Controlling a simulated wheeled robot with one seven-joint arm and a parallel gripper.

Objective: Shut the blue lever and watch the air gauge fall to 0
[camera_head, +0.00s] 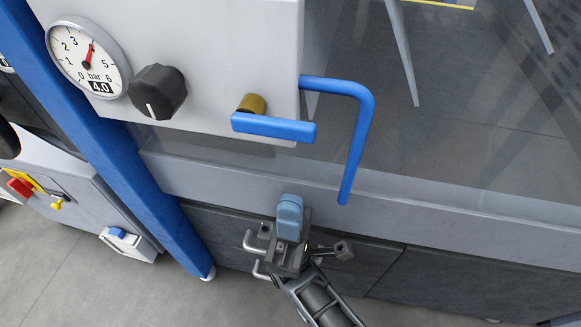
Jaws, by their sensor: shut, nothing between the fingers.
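The blue lever (273,127) lies roughly level on a brass valve stem (252,104) at the lower right of a light grey panel. The round air gauge (70,58) is at the upper left of that panel. Its red needle points up between 3 and 5, and its small display reads 4.0 bar. My gripper (289,205) is below the lever, shut and empty, its blue-grey fingertips together and pointing up. It appears apart from the lever.
A black knob (157,92) sits between gauge and lever. A bent blue pipe or handle (362,130) hangs right of the lever, close to my gripper. A blue post (105,150) stands left, beside a box with a red switch (19,188). A dark glass pane (470,120) fills the right.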

